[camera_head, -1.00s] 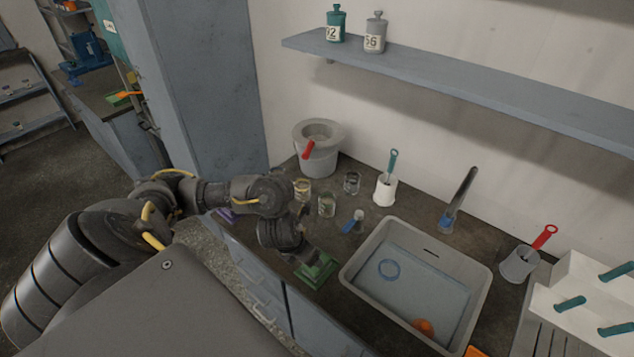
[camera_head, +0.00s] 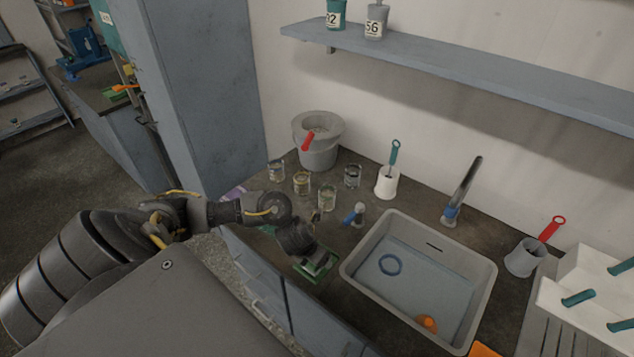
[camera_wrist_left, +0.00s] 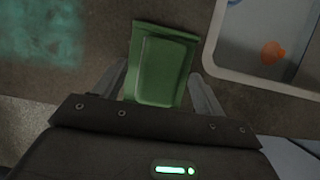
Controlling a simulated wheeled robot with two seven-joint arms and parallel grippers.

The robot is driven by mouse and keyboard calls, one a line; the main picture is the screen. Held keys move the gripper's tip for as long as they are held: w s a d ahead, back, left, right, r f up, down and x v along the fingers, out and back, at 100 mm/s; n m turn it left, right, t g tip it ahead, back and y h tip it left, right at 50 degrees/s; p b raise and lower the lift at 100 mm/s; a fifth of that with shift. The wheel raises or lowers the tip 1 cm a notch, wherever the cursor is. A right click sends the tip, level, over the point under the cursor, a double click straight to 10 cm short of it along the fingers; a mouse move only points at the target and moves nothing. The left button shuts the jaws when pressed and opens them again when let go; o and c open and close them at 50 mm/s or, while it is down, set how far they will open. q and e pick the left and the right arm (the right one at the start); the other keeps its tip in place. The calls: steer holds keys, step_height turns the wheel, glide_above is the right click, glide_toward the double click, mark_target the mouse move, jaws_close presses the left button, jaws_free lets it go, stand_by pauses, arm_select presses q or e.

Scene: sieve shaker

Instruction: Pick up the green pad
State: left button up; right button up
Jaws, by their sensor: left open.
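The green pad (camera_wrist_left: 160,65) lies on the dark countertop to the left of the sink. In the left wrist view it sits between the two fingers of my left gripper (camera_wrist_left: 160,85), which are spread on either side of it with small gaps. In the head view the left gripper (camera_head: 312,262) is over the pad (camera_head: 322,270) and hides much of it. I cannot tell the exact height of the fingers over the counter. My right gripper is not in view.
A grey sink (camera_head: 365,283) holding a blue ring (camera_head: 390,255) and an orange object (camera_head: 428,323) is just right of the pad. Several glass jars (camera_head: 327,198), a white holder with a teal-handled brush (camera_head: 388,182) and a grey bucket (camera_head: 317,150) stand behind.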

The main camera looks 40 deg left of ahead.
arm_select(q)
steer(key=shift+w+f, duration=0.1)
steer(key=shift+f, duration=0.15)
steer(key=c, duration=0.9)
steer(key=shift+c, duration=0.2)
steer(key=shift+r, duration=0.15)
